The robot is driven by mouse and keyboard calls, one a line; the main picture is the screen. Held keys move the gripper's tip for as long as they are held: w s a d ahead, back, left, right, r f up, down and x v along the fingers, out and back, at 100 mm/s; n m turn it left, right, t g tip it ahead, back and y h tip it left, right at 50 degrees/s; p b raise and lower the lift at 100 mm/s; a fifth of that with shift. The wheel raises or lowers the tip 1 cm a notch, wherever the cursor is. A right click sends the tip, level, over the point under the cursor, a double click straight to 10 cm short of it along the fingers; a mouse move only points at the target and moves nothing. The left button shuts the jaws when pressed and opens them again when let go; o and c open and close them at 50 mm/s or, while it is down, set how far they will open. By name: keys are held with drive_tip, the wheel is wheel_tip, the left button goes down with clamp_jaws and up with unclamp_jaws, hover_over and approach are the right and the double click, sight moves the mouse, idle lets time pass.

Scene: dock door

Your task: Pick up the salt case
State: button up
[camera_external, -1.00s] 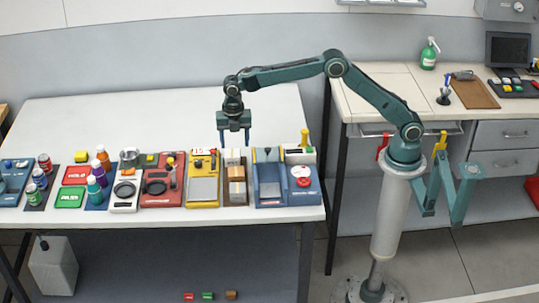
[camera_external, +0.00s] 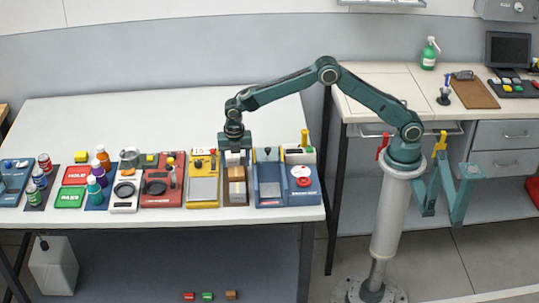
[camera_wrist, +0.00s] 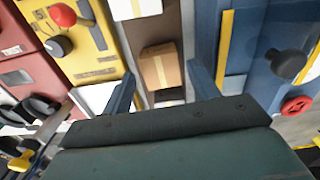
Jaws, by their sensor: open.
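A brown tray (camera_external: 228,198) on the white bench holds a tan carton with a pale tape strip (camera_external: 236,174) and pale boxes. No label is readable, so I cannot tell which is the salt case. My gripper (camera_external: 235,152) points down over the back part of this tray. In the wrist view the tan carton (camera_wrist: 160,68) lies between the two spread fingers of my gripper (camera_wrist: 162,72), with nothing held. A white box (camera_wrist: 133,8) sits above the carton in that view. The gripper hides part of the pale boxes in the external view.
A yellow station (camera_external: 203,182) stands close left of the tray and a blue station with a red knob (camera_external: 287,187) close right. A red station (camera_external: 163,188) and several bottles are further left. The bench behind is clear.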

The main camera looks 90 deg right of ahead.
sight(236, 169)
drive_tip(key=shift+f, duration=2.4)
drive_tip(key=c, duration=0.8)
drive_tip(key=shift+r, duration=0.1)
wheel_tip(236, 169, up, 20)
drive_tip(key=shift+f, duration=0.1)
